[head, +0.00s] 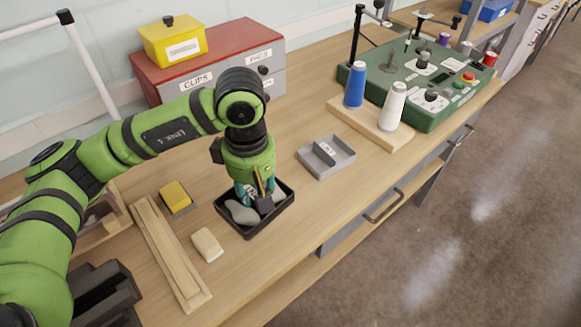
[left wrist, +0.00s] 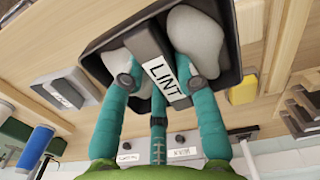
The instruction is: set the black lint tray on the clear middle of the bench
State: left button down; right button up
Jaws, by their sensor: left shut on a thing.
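The black lint tray (head: 228,221) is an open box with grey lint lumps in it, in the middle of the near bench in the head view. In the left wrist view the tray (left wrist: 226,28) shows a dark central grip with a LINT label. My left gripper (head: 256,198) points down into the tray, its teal fingers closed around that grip. The fingers (left wrist: 152,80) show close up in the wrist view. I cannot tell whether the tray touches the wooden bench (head: 270,265) or hangs just above it. My right gripper is not in view.
A grey labelled tray (head: 340,164) stands right of the lint tray. A beige block (head: 207,245), a yellow block (head: 175,195) and a long wooden tray (head: 163,250) lie left. Blue (head: 355,86) and white (head: 392,107) cones and a green machine (head: 425,90) stand far right; a red cabinet (head: 205,62) behind.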

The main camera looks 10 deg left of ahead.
aim_at(281, 199)
pick_arm(q)
jog(key=d+n, duration=0.1)
jog(key=n, duration=0.3)
jog(key=w+d+n, duration=0.1)
jog(key=n, duration=0.3)
jog(key=d+n, duration=0.2)
jog(key=n, duration=0.3)
jog(key=shift+w+d+r, duration=0.1)
jog(key=shift+w+r, duration=0.3)
jog(key=w+d+r+n+p, duration=0.1)
jog(key=d+n, duration=0.2)
jog(key=n, duration=0.8)
jog(key=w+d+n, duration=0.1)
jog(key=d+n, duration=0.3)
jog(key=n, duration=0.7)
jog(key=w+a+f+p, duration=0.1)
jog(key=a+f, duration=0.1)
jog(key=a, duration=0.1)
jog(key=w+a+f+p, duration=0.1)
jog(key=a+f, duration=0.1)
jog(key=a, duration=0.2)
jog(key=w+a+f+p, duration=0.1)
jog(key=a+f, duration=0.1)
jog(key=a, duration=0.2)
jog(key=shift+f, duration=0.35)
notch_tip(281, 199, down, 3)
jog(key=shift+f+p, duration=0.1)
jog(key=shift+p, duration=0.75)
jog(key=shift+f, duration=0.5)
